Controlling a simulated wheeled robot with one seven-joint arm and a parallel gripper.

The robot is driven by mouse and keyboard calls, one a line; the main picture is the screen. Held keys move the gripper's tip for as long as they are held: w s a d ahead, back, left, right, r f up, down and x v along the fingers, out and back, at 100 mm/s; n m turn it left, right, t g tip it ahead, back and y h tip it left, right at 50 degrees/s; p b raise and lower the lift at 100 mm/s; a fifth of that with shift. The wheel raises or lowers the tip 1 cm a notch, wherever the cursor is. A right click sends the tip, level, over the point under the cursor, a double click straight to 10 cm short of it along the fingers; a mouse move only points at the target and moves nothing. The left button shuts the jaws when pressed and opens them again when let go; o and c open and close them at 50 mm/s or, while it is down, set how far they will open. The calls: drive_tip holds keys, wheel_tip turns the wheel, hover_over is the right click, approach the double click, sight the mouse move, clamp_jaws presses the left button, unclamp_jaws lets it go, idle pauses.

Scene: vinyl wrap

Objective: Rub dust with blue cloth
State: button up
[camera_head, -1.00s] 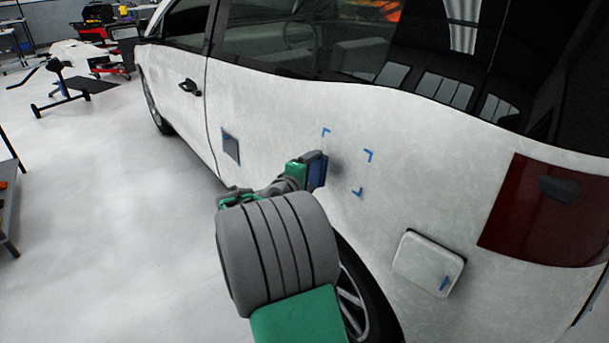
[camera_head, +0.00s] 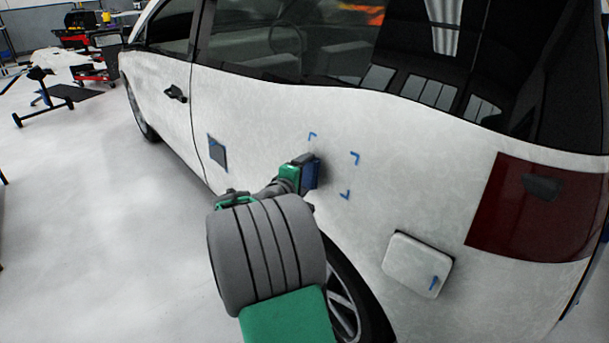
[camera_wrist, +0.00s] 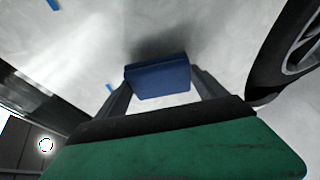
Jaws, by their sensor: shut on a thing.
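My gripper (camera_wrist: 157,90) is shut on the blue cloth (camera_wrist: 158,80), which looks like a folded blue pad between the two fingers. In the head view the blue cloth (camera_head: 311,174) faces the white rear side panel (camera_head: 400,140) of the car. It is at the panel or very close to it; I cannot tell if it touches. Blue corner marks (camera_head: 355,158) on the panel frame an area beside the cloth. Greyish mottling that looks like dust covers the panel. A dark shadow lies around the cloth in the wrist view.
The rear wheel (camera_head: 345,305) is below my gripper. A fuel flap (camera_head: 417,264) with a blue mark and a red tail light (camera_head: 535,210) are to the right. A dark grey square (camera_head: 217,153) sits on the panel to the left. The floor at left is open.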

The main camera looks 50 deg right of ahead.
sight(316, 176)
drive_tip(key=shift+s+d+f, duration=0.15)
drive_tip(key=shift+d, duration=0.6)
drive_tip(key=s, duration=0.1)
drive_tip(key=s+p, duration=0.1)
drive_tip(key=shift+s+a, duration=0.3)
drive_tip(key=shift+a, duration=0.05)
drive_tip(key=shift+s+a, duration=0.1)
drive_tip(key=shift+s, duration=0.6)
drive_tip(key=shift+w+f, duration=0.1)
drive_tip(key=shift+w, duration=0.2)
drive_tip(key=shift+w+d+b, duration=0.2)
drive_tip(key=shift+w+d, duration=0.05)
drive_tip(key=shift+w, duration=0.6)
drive_tip(key=shift+w+d+b, duration=0.15)
drive_tip(key=shift+w+d, duration=0.1)
drive_tip(key=shift+w, duration=0.55)
drive_tip(key=shift+w+a+r, duration=0.2)
drive_tip(key=shift+a+r, duration=0.05)
drive_tip(key=shift+a, duration=0.7)
drive_tip(key=shift+w+a+r, duration=0.15)
drive_tip(key=shift+a+r, duration=0.05)
drive_tip(key=shift+a, duration=0.7)
drive_tip(key=shift+w+a+r, duration=0.2)
drive_tip(key=shift+a+r, duration=0.05)
drive_tip(key=shift+a, duration=0.7)
